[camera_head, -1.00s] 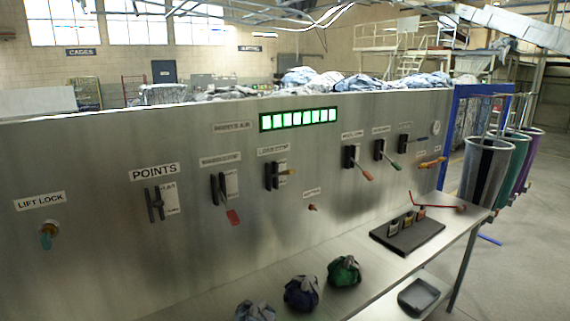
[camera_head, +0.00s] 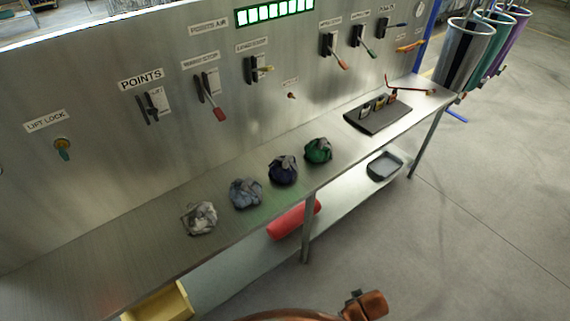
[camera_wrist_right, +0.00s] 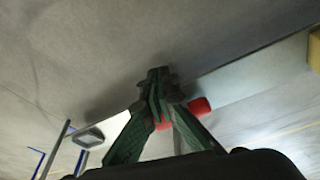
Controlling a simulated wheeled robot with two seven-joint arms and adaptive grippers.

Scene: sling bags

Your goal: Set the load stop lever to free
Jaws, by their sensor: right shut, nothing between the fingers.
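My left gripper is not in view.
Below, the bench (camera_head: 110,262) carries several cloth bundles and a black tray (camera_head: 364,122). A red roll (camera_head: 290,220) lies on the lower shelf.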

